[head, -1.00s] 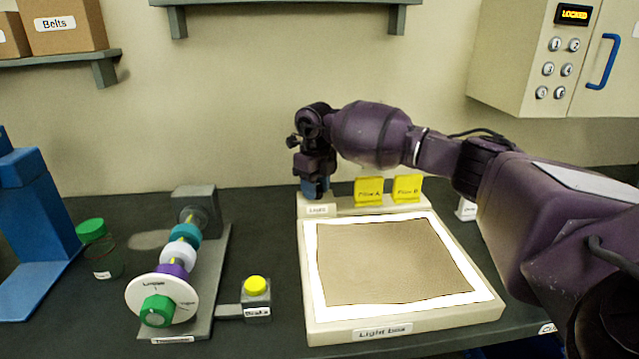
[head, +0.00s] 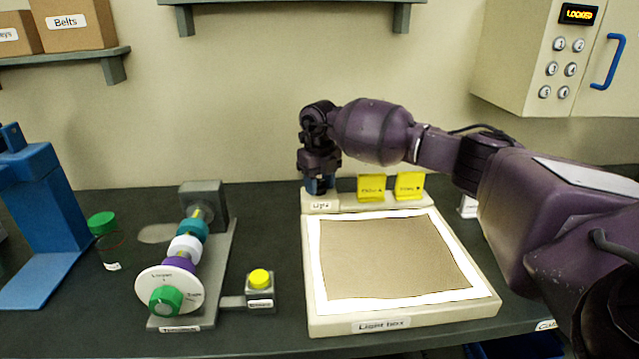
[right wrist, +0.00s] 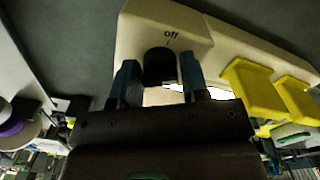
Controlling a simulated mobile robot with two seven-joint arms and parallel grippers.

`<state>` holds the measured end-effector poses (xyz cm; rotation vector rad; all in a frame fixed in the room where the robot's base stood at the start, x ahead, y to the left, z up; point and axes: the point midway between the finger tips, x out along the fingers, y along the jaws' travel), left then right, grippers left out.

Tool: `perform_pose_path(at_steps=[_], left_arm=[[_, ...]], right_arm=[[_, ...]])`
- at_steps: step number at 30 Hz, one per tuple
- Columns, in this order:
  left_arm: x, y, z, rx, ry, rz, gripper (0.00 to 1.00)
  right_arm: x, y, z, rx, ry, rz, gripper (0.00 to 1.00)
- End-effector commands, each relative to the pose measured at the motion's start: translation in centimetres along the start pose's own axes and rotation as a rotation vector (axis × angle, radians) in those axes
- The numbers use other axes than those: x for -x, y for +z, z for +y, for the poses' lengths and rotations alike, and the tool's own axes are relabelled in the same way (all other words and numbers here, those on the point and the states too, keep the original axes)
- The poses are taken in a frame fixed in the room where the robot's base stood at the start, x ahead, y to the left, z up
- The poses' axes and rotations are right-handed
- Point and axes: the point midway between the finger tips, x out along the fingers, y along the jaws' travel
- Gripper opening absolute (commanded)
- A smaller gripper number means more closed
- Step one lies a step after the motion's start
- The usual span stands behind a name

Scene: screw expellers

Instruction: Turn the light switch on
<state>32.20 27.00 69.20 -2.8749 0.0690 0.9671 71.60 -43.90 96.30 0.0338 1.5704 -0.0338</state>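The light switch is a dark knob (right wrist: 160,67) on the cream back ledge of the light box (head: 405,322), with "off" and a small mark printed beside it. In the head view, my right gripper (head: 320,186) hides the knob, just behind the "Light" label (head: 321,205). In the right wrist view, the blue fingers of my right gripper (right wrist: 158,82) stand open on either side of the knob, with narrow gaps seeming to show. The light box has a bright white border around a brown sheet (head: 395,255). My left gripper is not in view.
Two yellow filter blocks (head: 371,188) (head: 410,185) stand on the ledge right of my gripper. A shaft with coloured rings (head: 188,245) and a yellow button (head: 260,277) are to the left. A locked cabinet (head: 545,60) hangs at upper right.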

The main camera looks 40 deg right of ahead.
Motion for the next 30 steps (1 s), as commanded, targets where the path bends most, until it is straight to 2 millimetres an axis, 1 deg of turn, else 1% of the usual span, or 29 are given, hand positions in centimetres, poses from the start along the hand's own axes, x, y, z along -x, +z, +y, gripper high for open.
perform_pose_path(at_steps=[1,3,4,11,14,17,27,30], left_arm=[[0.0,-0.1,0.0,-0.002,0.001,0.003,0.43],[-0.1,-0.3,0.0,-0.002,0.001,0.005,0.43],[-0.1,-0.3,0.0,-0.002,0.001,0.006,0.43],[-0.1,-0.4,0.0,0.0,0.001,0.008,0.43],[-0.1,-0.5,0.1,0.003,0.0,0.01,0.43],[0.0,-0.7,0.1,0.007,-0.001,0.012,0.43],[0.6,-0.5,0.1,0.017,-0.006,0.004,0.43],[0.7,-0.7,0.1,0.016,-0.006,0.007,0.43]], right_arm=[[0.0,0.0,0.0,0.0,0.0,0.0,0.49],[0.0,0.0,0.0,0.0,0.0,0.0,0.6],[0.0,0.0,0.0,0.0,0.0,0.0,0.61],[0.0,0.0,0.0,0.001,0.0,0.0,0.61],[0.4,0.0,0.0,0.001,0.0,-0.001,0.61],[1.5,0.0,0.0,0.001,-0.001,-0.003,0.61],[7.6,0.0,0.0,0.001,0.0,-0.006,0.61],[9.0,0.0,0.0,0.001,-0.001,-0.004,0.61]])
